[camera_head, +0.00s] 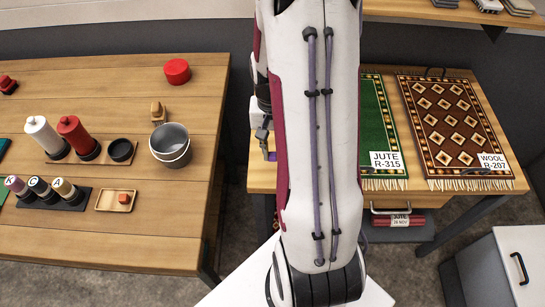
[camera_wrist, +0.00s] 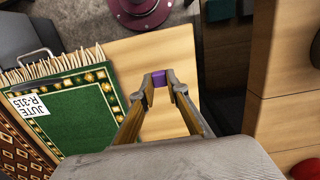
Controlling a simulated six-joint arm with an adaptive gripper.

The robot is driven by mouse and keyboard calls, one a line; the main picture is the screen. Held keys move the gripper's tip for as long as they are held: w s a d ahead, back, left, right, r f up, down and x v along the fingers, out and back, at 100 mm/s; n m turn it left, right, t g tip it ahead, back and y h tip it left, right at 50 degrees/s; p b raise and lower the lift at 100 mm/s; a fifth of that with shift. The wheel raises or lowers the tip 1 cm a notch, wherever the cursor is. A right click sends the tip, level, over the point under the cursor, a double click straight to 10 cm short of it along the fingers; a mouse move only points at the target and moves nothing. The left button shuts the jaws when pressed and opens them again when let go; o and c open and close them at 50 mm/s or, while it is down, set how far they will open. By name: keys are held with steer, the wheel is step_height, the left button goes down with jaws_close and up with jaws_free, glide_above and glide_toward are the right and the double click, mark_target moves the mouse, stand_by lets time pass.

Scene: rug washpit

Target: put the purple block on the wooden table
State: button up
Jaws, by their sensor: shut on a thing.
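The purple block (camera_wrist: 159,79) is between my fingertips in the wrist view. My gripper (camera_wrist: 165,83) is shut on it. In the head view the block shows as a small purple patch (camera_head: 271,156) at the left edge of my arm, by my partly hidden gripper (camera_head: 264,143). A wooden table (camera_head: 262,178) with rugs on it lies under the gripper; its bare wood also shows in the wrist view (camera_wrist: 135,50). I cannot tell the gap between block and table. Another wooden table (camera_head: 130,235) stands at the left.
A green rug (camera_head: 373,110) and a brown rug (camera_head: 452,125) lie on the right table. The left table holds a grey bucket (camera_head: 170,146), a red round object (camera_head: 177,71), a small tray (camera_head: 105,200) and several bottles. A white cabinet (camera_head: 525,265) stands at the lower right.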

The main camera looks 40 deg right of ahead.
mark_target(272, 153)
steer(key=shift+f, duration=1.9)
steer(key=shift+f, duration=0.1)
steer(key=o, duration=0.8)
steer(key=shift+c, duration=0.2)
step_height(272, 153, up, 12)
steer(key=shift+w+d, duration=0.35)
steer(key=shift+w, duration=0.1)
steer(key=shift+r, duration=0.2)
